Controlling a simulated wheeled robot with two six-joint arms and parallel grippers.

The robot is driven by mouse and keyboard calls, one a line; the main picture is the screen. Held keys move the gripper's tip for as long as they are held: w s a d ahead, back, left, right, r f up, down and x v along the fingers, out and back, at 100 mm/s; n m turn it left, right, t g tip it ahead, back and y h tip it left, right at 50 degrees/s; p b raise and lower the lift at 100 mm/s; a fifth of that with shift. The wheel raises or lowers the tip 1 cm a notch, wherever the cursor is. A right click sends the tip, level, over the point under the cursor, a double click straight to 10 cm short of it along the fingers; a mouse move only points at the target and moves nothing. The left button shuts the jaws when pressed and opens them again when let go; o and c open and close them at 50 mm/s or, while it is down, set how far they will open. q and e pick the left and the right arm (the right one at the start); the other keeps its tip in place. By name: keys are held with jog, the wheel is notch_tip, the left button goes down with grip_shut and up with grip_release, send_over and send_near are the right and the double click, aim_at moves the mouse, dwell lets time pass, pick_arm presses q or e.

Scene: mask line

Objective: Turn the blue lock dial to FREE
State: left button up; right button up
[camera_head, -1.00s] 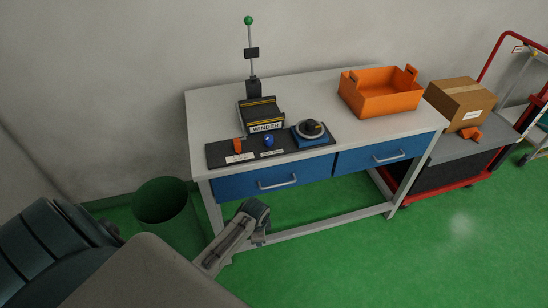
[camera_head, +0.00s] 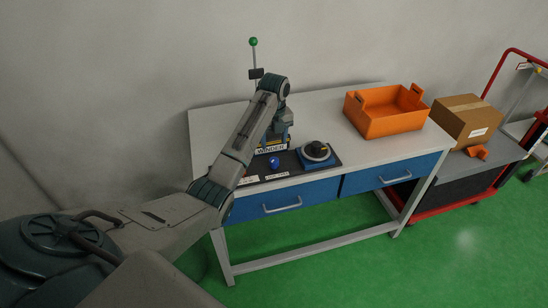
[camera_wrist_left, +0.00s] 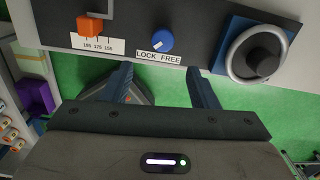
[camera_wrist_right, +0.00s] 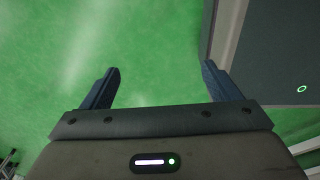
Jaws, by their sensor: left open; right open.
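The blue lock dial (camera_head: 274,162) sits on the dark panel at the front of the table. In the left wrist view the dial (camera_wrist_left: 163,40) is above a "LOCK FREE" label (camera_wrist_left: 158,58); its white mark is at its lower left, towards LOCK. My left gripper (camera_wrist_left: 160,75) is open and empty, its fingers apart on either side below the dial and label, not touching the dial. In the head view my left arm reaches over the panel and hides part of it. My right gripper (camera_wrist_right: 160,67) is open and empty over green floor; it is outside the head view.
An orange slider (camera_wrist_left: 90,26) with a number scale is left of the dial; a black knob in a ring (camera_wrist_left: 262,54) is right. The winder (camera_head: 268,147) stands behind, partly hidden. An orange crate (camera_head: 385,124) and a cardboard box (camera_head: 465,122) are farther right.

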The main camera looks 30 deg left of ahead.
aim_at(274, 160)
pick_arm(q)
jog(key=shift+m, duration=0.4)
jog(key=f, duration=0.2)
jog(key=f+p, duration=0.1)
jog(key=f, duration=0.2)
jog(key=w+f+p, duration=0.1)
jog(key=f, duration=0.1)
jog(key=shift+a+f, duration=0.25)
jog(key=shift+f, duration=0.1)
jog(key=shift+f+p, duration=0.3)
jog(key=shift+f, duration=0.4)
pick_arm(e)
jog(key=shift+s+a+r, duration=0.1)
jog(key=shift+s+r, duration=0.05)
jog(key=shift+r, duration=1.1)
pick_arm(q)
jog(key=c, duration=1)
pick_arm(e)
jog(key=shift+a, duration=0.1)
